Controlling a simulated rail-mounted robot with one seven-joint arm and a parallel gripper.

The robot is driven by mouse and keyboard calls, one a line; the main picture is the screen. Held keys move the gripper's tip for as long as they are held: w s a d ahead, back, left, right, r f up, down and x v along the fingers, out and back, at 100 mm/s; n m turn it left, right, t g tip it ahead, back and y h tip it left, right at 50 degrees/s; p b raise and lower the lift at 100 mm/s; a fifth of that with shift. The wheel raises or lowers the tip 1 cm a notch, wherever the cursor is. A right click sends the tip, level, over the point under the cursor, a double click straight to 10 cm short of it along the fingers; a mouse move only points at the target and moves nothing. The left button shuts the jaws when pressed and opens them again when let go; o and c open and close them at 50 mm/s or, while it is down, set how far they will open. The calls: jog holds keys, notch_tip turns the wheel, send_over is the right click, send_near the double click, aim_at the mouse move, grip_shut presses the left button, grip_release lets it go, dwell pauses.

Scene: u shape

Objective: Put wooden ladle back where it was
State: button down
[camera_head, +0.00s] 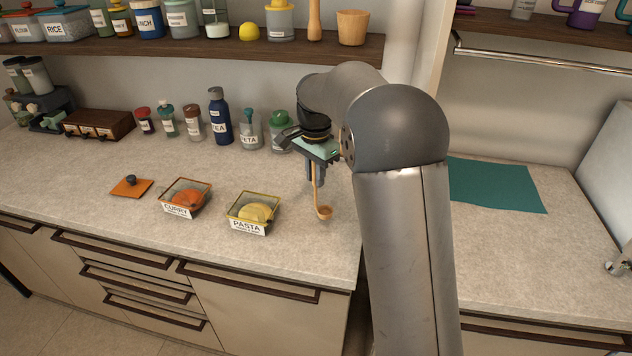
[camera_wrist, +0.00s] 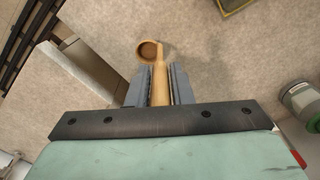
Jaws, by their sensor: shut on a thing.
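The wooden ladle (camera_head: 323,211) hangs from my gripper (camera_head: 316,178), bowl down, above the counter near its corner. My gripper is shut on the ladle's handle. In the wrist view the handle of the ladle (camera_wrist: 160,86) runs between the two grey fingers of my gripper (camera_wrist: 160,84), and its round bowl shows beyond the fingertips. A shadow falls on the counter beside the bowl, and I cannot tell how far above the surface it is. The upper end of the handle is hidden by my gripper.
A pasta container (camera_head: 253,213) and a curry container (camera_head: 185,198) stand left of my gripper, with an orange lid (camera_head: 131,187) beyond. Bottles and jars (camera_head: 220,118) line the wall. A shelf (camera_head: 200,47) above holds jars and a wooden cup (camera_head: 352,27). A teal mat (camera_head: 495,184) lies on the right counter.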

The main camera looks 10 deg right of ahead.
jog(key=shift+w+d+f, duration=0.1)
jog(key=shift+f, duration=0.85)
jog(key=shift+w+d+f, duration=0.1)
jog(key=shift+f, duration=0.95)
jog(key=c, duration=1.3)
grip_release()
notch_tip(320, 180, up, 12)
jog(key=shift+a+r+b, duration=0.1)
jog(key=shift+b, duration=0.25)
jog(key=shift+s+r, duration=0.1)
jog(key=shift+s, duration=0.1)
jog(key=s+f+n, duration=0.3)
jog(key=s, duration=0.8)
jog(key=s+d+f+n, duration=0.1)
jog(key=s+f+n, duration=0.3)
jog(key=s, duration=0.7)
jog(key=s+d+f+n, duration=0.1)
jog(key=s+f+n, duration=0.2)
jog(key=s, duration=0.9)
jog(key=shift+d+f+n+t, duration=0.2)
jog(key=shift+f+n+t, duration=0.2)
jog(key=shift+n, duration=0.3)
